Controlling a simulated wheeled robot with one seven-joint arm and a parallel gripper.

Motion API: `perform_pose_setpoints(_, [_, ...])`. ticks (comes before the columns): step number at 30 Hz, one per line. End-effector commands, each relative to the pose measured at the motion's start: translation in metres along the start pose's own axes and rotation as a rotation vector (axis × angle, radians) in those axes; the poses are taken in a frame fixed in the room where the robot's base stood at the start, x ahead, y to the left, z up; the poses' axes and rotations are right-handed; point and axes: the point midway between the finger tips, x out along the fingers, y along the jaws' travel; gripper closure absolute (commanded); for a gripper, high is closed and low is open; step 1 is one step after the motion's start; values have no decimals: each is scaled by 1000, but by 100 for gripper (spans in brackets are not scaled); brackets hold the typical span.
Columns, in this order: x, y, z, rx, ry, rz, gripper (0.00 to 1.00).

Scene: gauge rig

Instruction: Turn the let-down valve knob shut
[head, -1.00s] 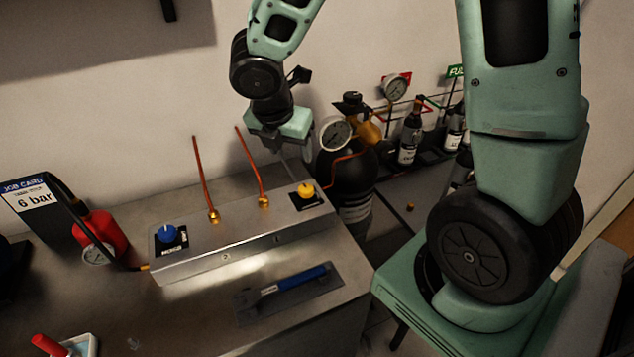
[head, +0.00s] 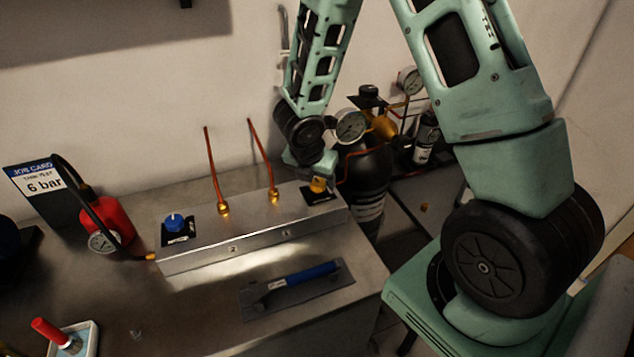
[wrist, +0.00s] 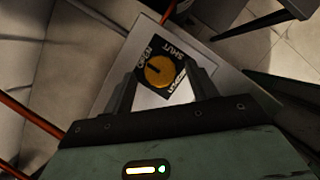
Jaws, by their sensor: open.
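The yellow knob (head: 318,185) sits on a black label plate at the right end of the grey metal block; I take it as the let-down valve knob. In the wrist view the yellow knob (wrist: 160,72) lies between the fingers of my open gripper (wrist: 164,84), with a gap on each side.
A blue knob (head: 175,222) is at the block's left end. Two copper pipes (head: 212,170) rise from the block (head: 240,244) between the knobs. A gauge (head: 350,126) and dark cylinder (head: 370,175) stand close behind my gripper. A blue-handled tool (head: 305,274) lies in front.

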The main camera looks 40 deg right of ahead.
Motion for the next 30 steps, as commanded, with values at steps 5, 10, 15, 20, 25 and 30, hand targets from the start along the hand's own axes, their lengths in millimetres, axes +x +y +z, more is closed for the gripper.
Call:
perform_pose_setpoints(5, [10,0,0,0,0,0,42])
perform_pose_setpoints(10, [11,0,0,0,0,1,42])
perform_pose_setpoints(15, [10,0,0,0,0,1,62])
perform_pose_setpoints(20, [10,0,0,0,0,1,87])
perform_pose_setpoints(25, [10,0,0,7,0,-3,87])
perform_pose_setpoints(30, [9,1,0,49,0,-20,87])
